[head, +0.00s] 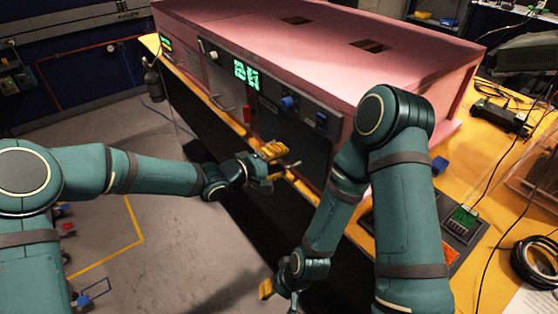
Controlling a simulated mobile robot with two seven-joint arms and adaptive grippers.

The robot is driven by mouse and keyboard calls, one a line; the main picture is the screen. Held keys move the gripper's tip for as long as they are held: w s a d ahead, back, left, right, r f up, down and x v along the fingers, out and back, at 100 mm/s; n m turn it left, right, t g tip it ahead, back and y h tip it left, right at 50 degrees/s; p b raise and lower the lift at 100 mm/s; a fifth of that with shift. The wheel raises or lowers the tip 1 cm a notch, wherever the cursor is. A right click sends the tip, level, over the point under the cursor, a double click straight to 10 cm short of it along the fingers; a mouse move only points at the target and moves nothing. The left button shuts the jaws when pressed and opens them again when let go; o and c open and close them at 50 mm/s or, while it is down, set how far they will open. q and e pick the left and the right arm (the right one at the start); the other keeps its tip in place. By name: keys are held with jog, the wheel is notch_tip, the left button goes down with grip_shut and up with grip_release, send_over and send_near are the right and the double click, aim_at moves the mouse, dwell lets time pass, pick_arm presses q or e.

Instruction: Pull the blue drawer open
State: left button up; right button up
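No plainly blue drawer stands out. The pink enclosure (420,62) has a dark blue-grey front panel (292,137) with a blue knob (288,102) above it. My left gripper (284,160), with yellow parts, is in front of this panel's lower part, close to the yellow table edge. It hides part of the panel and edge; I cannot tell whether it touches them or how far its fingers are apart. My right gripper (279,294) hangs low near the bottom edge of the view, away from the panel. Its fingers are partly hidden, and nothing is clearly seen in them.
A red object (248,113) and green displays (246,74) are left of the dark panel. The yellow bench (476,180) at right carries a black box (501,116), a circuit board (462,219) and a cable coil (537,262). Grey floor (175,245) lies open in front.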

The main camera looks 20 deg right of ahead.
pick_arm(q)
grip_shut()
jog(key=shift+a, duration=0.15)
pick_arm(e)
jog(key=shift+r, duration=0.15)
pick_arm(q)
jog(key=f+p+v, duration=0.2)
jog(key=p+v, duration=0.4)
jog(key=v, duration=0.3)
jog(key=f+p+v, duration=0.2)
jog(key=p+v, duration=0.4)
jog(key=v, duration=0.4)
jog(key=shift+s+a, duration=0.25)
jog(key=shift+a, duration=0.4)
pick_arm(e)
notch_tip(320, 180, up, 12)
jog(key=w, duration=0.1)
jog(key=shift+w+d+t, duration=0.2)
jog(key=shift+w+t, duration=0.1)
jog(key=shift+w, duration=0.05)
pick_arm(q)
jog(key=shift+o, duration=0.6)
grip_release()
